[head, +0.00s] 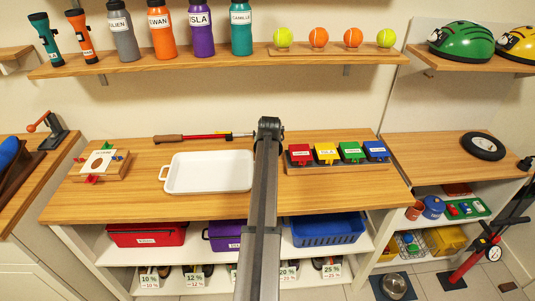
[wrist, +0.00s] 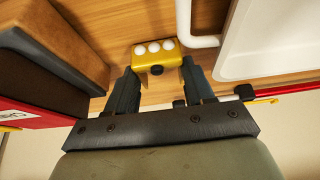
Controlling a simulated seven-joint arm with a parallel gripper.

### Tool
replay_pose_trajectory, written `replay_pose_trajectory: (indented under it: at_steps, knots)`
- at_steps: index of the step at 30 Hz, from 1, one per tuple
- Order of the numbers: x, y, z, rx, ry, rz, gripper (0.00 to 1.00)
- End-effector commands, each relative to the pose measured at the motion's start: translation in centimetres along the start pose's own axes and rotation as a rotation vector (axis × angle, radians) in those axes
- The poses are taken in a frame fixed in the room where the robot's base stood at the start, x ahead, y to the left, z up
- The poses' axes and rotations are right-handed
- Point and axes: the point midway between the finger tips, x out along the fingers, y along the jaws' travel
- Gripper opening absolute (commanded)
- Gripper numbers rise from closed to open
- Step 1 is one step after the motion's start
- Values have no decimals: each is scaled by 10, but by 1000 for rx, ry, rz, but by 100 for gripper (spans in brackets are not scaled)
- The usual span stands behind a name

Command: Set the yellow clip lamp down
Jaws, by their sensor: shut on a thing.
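The yellow clip lamp (wrist: 148,62), with three round white lights and a dark knob, is between the fingers of my gripper (wrist: 160,74) in the wrist view. The gripper is shut on it. Wooden worktop (wrist: 150,14) shows behind the lamp; I cannot tell whether the lamp touches it. In the head view my arm hides both the lamp and the gripper, over the worktop (head: 225,206) between the white tray and the row of coloured clips.
The white tray (head: 210,172) is left of my arm; its edge shows in the wrist view (wrist: 228,50). A wooden-based rack (head: 335,168) with red, yellow, green and blue labelled pieces is close on the right. A red and black tool (head: 205,136) lies behind the tray.

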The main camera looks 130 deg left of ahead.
Motion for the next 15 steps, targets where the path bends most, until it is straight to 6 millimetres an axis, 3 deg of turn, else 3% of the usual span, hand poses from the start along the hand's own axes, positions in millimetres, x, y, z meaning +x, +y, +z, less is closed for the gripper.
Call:
replay_pose_trajectory:
  at_steps: [7,8,15]
  knots:
    - [3,0,2,0,0,0,22]
    - [2,0,1,0,0,0,55]
    - [2,0,1,0,0,0,78]
